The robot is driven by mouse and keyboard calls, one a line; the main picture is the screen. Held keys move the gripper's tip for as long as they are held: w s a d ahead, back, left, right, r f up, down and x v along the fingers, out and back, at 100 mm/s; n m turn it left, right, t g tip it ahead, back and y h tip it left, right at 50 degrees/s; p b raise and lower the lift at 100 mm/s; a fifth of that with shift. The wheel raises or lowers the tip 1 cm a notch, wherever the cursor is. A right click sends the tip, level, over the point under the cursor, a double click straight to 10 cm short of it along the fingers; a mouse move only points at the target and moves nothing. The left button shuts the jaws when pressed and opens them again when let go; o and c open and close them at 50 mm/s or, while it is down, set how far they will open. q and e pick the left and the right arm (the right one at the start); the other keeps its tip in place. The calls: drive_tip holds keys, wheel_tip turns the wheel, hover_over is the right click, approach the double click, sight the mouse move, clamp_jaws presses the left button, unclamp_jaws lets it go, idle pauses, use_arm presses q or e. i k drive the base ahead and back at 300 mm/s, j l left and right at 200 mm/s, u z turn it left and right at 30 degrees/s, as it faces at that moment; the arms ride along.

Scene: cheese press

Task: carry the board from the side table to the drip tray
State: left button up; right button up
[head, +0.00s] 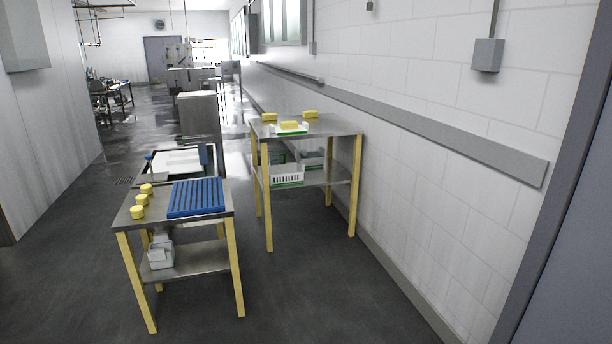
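A blue slatted board (196,197) lies flat on the right part of the nearer small steel-topped table (165,217), which has yellow legs. Another flat white panel (177,162) in a dark-rimmed frame is just behind that table. I cannot tell for sure which of these is the drip tray. Neither of my grippers is in view.
Several yellow round pieces (138,212) stand at the near table's left. White containers (161,255) are on its lower shelf; a white basket (287,174) is on the far table's shelf. Open floor (300,285) lies in front. A wall runs along the right.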

sight(196, 196)
drive_tip(key=i, duration=2.65)
